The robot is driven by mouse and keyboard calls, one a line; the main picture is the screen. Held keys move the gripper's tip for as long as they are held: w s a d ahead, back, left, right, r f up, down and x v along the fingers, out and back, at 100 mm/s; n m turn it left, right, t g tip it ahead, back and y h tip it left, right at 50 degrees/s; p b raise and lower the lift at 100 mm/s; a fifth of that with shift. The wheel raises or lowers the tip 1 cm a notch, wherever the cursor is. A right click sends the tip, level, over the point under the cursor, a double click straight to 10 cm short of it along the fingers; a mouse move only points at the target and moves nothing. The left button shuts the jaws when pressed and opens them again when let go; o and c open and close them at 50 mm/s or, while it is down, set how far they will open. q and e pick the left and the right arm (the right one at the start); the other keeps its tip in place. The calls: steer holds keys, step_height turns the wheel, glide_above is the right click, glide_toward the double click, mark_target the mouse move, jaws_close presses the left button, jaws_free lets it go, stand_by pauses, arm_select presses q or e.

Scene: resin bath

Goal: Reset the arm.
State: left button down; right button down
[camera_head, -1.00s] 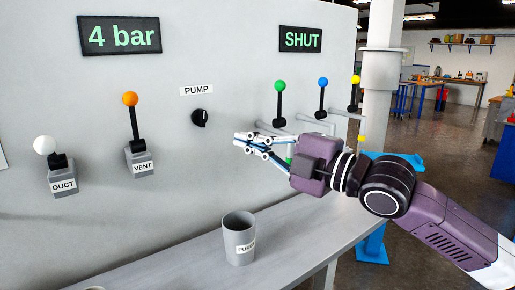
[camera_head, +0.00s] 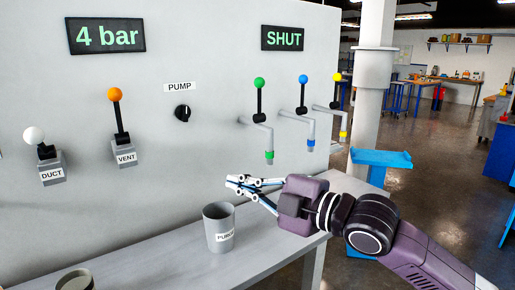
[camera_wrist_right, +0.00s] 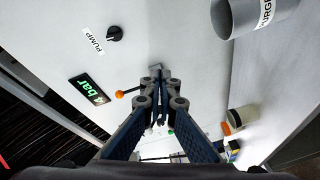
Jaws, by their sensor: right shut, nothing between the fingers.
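My right gripper (camera_head: 233,184) is shut and empty in the head view. It hangs in front of the grey wall panel, just right of and above the grey cup labelled PURGE (camera_head: 219,232). In the right wrist view its fingers (camera_wrist_right: 157,75) are together, with nothing held between them. My left gripper is not in view.
The panel carries a white DUCT lever (camera_head: 46,160), an orange VENT lever (camera_head: 121,130), a PUMP knob (camera_head: 182,113) and three taps with green (camera_head: 259,85), blue (camera_head: 303,80) and yellow (camera_head: 337,78) knobs. Displays read "4 bar" (camera_head: 105,36) and "SHUT" (camera_head: 283,38). Another container (camera_head: 75,280) stands front left.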

steer(key=s+d+f+m+h, duration=0.2)
steer(key=s+d+f+m, duration=0.15)
steer(key=f, duration=0.65)
steer(key=s+d+f+m+g+h, duration=0.1)
steer(key=s+d+f+m+h, duration=0.15)
steer(key=f+m, duration=0.45)
steer(key=s+d+f+m+h, duration=0.2)
steer(key=s+f+h, duration=0.15)
steer(key=f, duration=0.85)
steer(key=s+d+f+m+g+h, duration=0.3)
steer(key=s+d+f+m, duration=0.2)
steer(key=s+d+f, duration=0.45)
steer(key=s+d+f+m+g+h, duration=0.3)
steer(key=s+d+f+m, duration=0.3)
steer(key=s, duration=0.7)
step_height(320, 180, down, 26)
steer(key=s+f+n+g, duration=0.1)
steer(key=n, duration=0.1)
steer(key=s+d+f, duration=0.1)
steer(key=s+f, duration=0.7)
steer(key=s, duration=0.1)
steer(key=s+d+f+g, duration=0.1)
steer(key=s+d+f, duration=0.1)
steer(key=s+f, duration=0.6)
steer(key=shift+s+d+f, duration=0.3)
steer(key=shift+s+f, duration=0.05)
steer(key=shift+s, duration=0.15)
